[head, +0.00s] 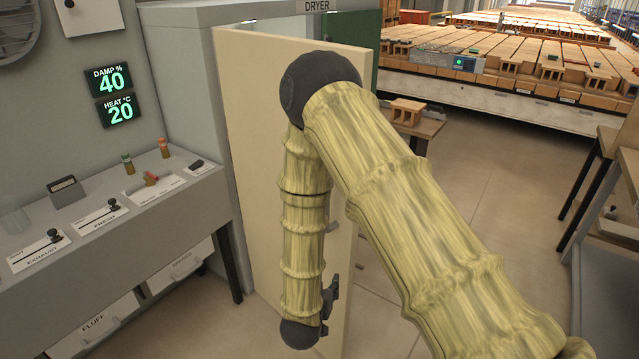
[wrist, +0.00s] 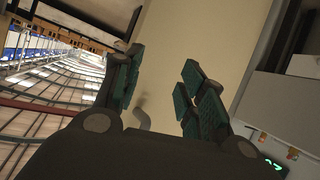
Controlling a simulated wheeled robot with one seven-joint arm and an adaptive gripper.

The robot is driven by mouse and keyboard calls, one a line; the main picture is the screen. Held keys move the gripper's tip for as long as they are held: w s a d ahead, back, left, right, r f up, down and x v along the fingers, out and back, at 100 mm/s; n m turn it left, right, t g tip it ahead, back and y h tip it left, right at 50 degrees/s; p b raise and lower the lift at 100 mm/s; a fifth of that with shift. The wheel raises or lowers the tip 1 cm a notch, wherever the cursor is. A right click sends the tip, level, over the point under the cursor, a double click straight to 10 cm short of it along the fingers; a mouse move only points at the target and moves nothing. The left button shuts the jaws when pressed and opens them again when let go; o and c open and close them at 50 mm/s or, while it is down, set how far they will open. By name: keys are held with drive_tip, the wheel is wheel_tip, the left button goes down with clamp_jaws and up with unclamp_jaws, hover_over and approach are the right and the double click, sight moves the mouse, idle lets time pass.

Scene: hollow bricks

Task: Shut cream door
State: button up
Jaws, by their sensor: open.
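The cream door (head: 255,140) stands ajar, swung out from the grey dryer cabinet (head: 190,60) under the "DRYER" label. A pale inner part of the dryer shows above the door. My gripper (head: 330,296) is low in front of the door's face, near its right edge, partly hidden by my arm. In the wrist view my gripper (wrist: 160,65) is open and empty, with the cream door (wrist: 190,35) behind its fingers. A grey handle (head: 331,228) juts from the door; it shows between the fingers in the wrist view (wrist: 141,114). I cannot tell whether they touch.
A control bench (head: 120,215) with levers and drawers stands left of the door. A green panel (head: 352,32) is behind the door. A small table with a hollow brick (head: 406,111) stands beyond it. Brick racks fill the back; open floor (head: 490,215) lies to the right.

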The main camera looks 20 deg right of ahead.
drive_tip(key=w+a+r+m+h+p, duration=0.2)
drive_tip(key=w+r+m+h, duration=0.15)
drive_tip(key=r, duration=0.75)
drive_tip(key=w+a+r+m+h+p, duration=0.15)
drive_tip(key=r+h, duration=0.25)
drive_tip(key=r, duration=0.7)
drive_tip(key=p+x, duration=0.4)
drive_tip(key=x, duration=0.6)
drive_tip(key=shift+w+a+t, duration=0.25)
drive_tip(key=shift+w+t, duration=0.05)
drive_tip(key=shift+w, duration=0.1)
